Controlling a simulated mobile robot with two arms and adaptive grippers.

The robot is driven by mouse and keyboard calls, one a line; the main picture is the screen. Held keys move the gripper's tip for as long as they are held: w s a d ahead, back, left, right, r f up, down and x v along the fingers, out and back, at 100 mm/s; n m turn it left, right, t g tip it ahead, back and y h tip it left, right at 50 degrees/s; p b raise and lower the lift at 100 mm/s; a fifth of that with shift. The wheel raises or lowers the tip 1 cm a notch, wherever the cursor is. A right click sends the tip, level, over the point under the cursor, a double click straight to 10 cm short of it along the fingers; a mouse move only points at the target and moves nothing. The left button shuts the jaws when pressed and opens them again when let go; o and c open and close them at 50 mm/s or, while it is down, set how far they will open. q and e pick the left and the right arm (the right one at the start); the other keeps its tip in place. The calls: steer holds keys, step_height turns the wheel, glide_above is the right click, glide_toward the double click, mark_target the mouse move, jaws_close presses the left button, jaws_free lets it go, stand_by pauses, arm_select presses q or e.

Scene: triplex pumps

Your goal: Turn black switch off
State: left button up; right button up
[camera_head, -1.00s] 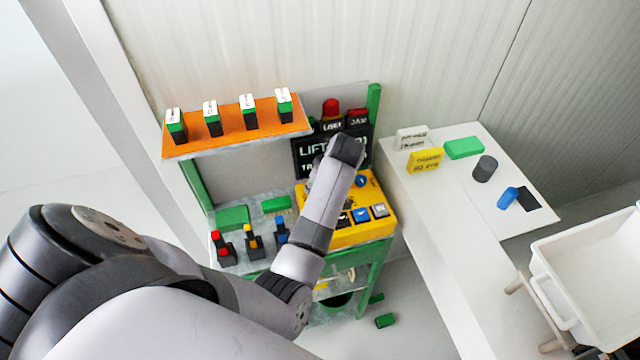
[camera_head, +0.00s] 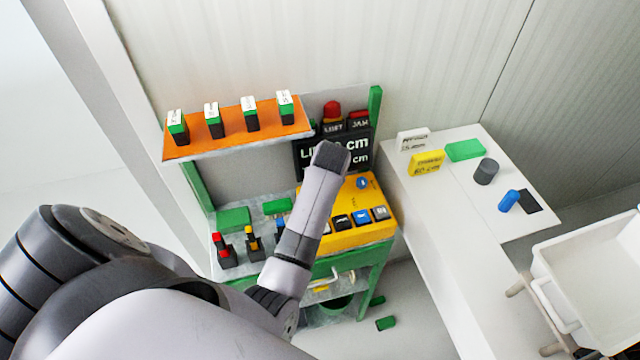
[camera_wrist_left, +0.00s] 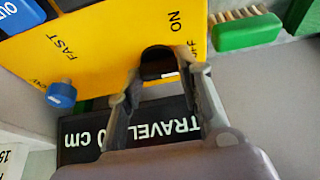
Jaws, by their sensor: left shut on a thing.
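The black switch (camera_wrist_left: 157,60) is on the yellow control panel (camera_wrist_left: 110,40), between the printed words ON and OFF in the left wrist view. My left gripper (camera_wrist_left: 161,76) has its two fingers on either side of the switch, closed on it. The switch's exact tilt is hard to tell. In the head view the yellow panel (camera_head: 345,237) sits on the bench, and my left arm hides the switch and the fingers. My right gripper is not in view.
A blue knob (camera_wrist_left: 61,95) marked FAST and a green brush (camera_wrist_left: 247,30) flank the switch. A black display (camera_head: 357,152) stands behind the panel. An orange shelf (camera_head: 235,136) is at the left, a white table (camera_head: 445,210) at the right.

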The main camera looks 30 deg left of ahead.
arm_select(q)
steer(key=shift+r, duration=0.1)
steer(key=o, duration=1.2)
steer(key=shift+c, duration=0.2)
